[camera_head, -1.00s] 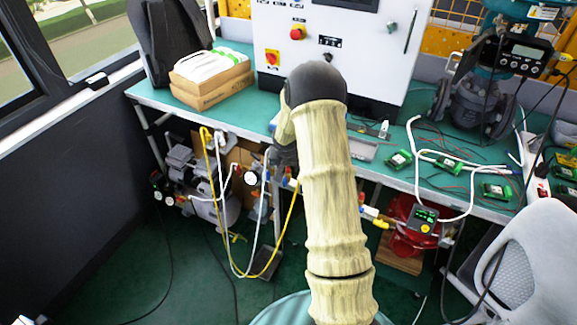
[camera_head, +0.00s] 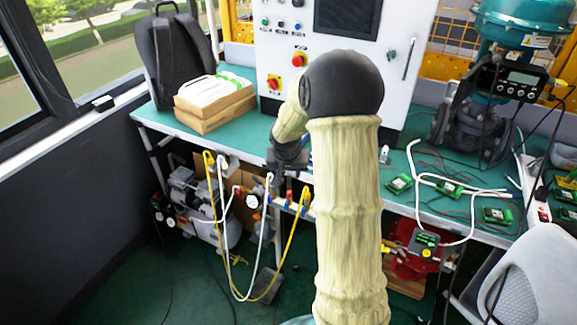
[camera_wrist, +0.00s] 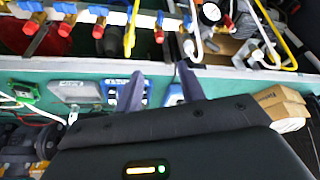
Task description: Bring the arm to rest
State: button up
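My arm (camera_head: 348,220), in a pale ribbed sleeve, rises through the middle of the head view to a black elbow joint (camera_head: 343,83). Its forearm bends down and left behind the elbow. The dark wrist (camera_head: 287,155) is at the front edge of the green bench, and the fingertips are hard to make out there. In the wrist view, my gripper (camera_wrist: 160,87) shows two dark fingers set apart with nothing held between them. They point toward the bench edge, with a blue and white device visible behind the gap.
The green bench (camera_head: 240,127) carries cardboard boxes (camera_head: 213,103), a white control cabinet (camera_head: 275,50), small green devices (camera_head: 400,184) and a teal valve actuator (camera_head: 515,75). Yellow and white hoses (camera_head: 290,235) hang in front. A grey chair (camera_head: 540,275) stands at right. Green floor is open at lower left.

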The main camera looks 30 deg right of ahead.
jog(key=v, duration=0.2)
jog(key=shift+s+r, duration=0.1)
jog(key=shift+r, duration=0.2)
jog(key=shift+a, duration=0.15)
jog(key=s+a+r+n+g+y, duration=0.1)
jog(key=s+a+n, duration=0.2)
jog(key=s+a, duration=0.55)
jog(key=s+a+n+y, duration=0.1)
jog(key=s+a+n, duration=0.3)
jog(key=s, duration=0.8)
notch_tip(320, 180, up, 12)
jog(key=a+m+p, duration=0.1)
jog(key=p, duration=1.1)
jog(key=shift+a, duration=0.15)
jog(key=shift+s+r, duration=0.1)
